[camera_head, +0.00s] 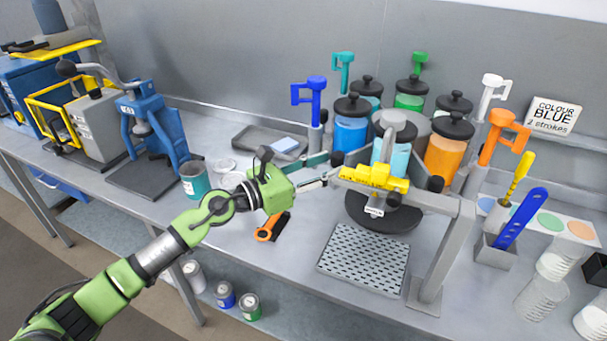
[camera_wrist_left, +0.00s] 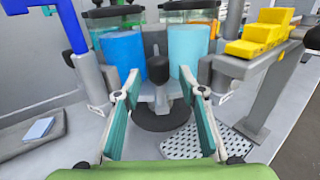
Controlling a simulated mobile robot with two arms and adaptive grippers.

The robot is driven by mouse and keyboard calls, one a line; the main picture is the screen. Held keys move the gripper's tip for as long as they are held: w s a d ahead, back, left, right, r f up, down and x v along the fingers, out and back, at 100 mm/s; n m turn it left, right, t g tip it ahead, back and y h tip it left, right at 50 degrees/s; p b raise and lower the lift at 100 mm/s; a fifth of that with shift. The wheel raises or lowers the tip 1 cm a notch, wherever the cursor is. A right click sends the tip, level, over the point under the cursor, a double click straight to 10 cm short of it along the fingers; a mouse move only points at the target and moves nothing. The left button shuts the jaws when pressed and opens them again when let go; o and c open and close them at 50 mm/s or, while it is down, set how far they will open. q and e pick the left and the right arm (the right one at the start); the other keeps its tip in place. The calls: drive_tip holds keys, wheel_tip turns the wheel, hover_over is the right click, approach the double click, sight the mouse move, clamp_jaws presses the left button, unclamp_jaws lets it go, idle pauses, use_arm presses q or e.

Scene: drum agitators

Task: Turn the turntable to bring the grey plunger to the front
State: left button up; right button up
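The turntable carries several dark-lidded canisters, with a blue canister (camera_head: 350,131) at its left front, a light blue one (camera_wrist_left: 188,52) at the front and an orange one (camera_head: 443,158) at the right. Coloured plungers stand around it: blue (camera_head: 316,92), teal (camera_head: 343,65), green (camera_head: 419,62), orange (camera_head: 500,135) and a pale white-grey one (camera_head: 491,92) at the right back. I cannot tell if the pale one is the grey plunger. My left gripper (camera_head: 325,171) is open, its fingers either side of a black knob (camera_wrist_left: 158,69) on the turntable's edge, apparently not touching it. My right gripper is out of view.
A grey frame (camera_head: 447,245) with a yellow stepped block (camera_head: 372,178) overhangs the turntable's front. A perforated tray (camera_head: 363,260) lies before it. An orange-handled tool (camera_head: 270,228) lies below my left gripper. A grey tray (camera_head: 262,141) is behind it.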

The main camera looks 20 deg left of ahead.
use_arm(q)
drive_tip(key=v, duration=0.8)
drive_tip(key=shift+s, duration=0.25)
drive_tip(key=shift+a, duration=0.15)
